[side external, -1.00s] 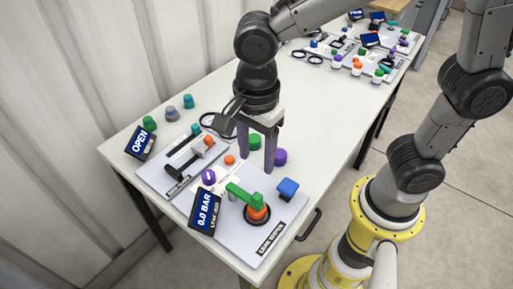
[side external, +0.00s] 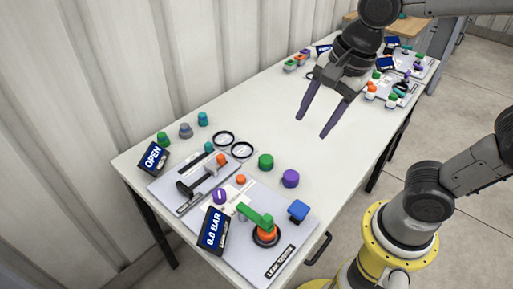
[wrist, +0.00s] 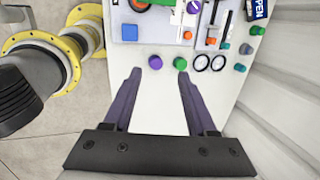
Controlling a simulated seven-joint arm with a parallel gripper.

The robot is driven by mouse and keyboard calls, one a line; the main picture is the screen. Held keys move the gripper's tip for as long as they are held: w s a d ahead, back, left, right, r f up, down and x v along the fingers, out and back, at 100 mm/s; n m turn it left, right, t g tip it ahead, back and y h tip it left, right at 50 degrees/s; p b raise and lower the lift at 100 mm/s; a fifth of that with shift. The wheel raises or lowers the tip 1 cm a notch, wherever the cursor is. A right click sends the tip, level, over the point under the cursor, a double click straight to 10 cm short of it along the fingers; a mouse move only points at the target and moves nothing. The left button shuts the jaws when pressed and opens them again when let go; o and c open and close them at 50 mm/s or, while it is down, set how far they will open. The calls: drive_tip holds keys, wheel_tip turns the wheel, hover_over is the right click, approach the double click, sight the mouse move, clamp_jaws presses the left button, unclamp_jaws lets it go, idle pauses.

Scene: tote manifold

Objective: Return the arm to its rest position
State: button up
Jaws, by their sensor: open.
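My gripper (side external: 314,121) is raised above the white table (side external: 270,127), over its middle part. Its two dark purple fingers are spread apart with nothing between them. In the wrist view my gripper (wrist: 160,76) is also open and empty, and bare table shows between the fingers. The near panel group stands at the table's near end, apart from the gripper. It has a display reading "0.0 BAR" (side external: 213,229), a display reading "OPEN" (side external: 153,158), and a green handle on an orange base (side external: 265,233).
A green knob (side external: 265,161) and a purple knob (side external: 290,178) stand on the table beside the panels, near two black rings (side external: 224,138). A blue block (side external: 298,210) sits on the near panel. More panels with knobs (side external: 395,85) lie at the far end. The middle is clear.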

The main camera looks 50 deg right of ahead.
drive_tip(key=s+d+f+n+t, duration=0.1)
drive_tip(key=s+d+n, duration=0.4)
drive_tip(key=n, duration=1.3)
drive_tip(key=shift+s+d+f+t+h, duration=0.35)
drive_tip(key=shift+s+t, duration=0.35)
drive_tip(key=shift+s, duration=0.25)
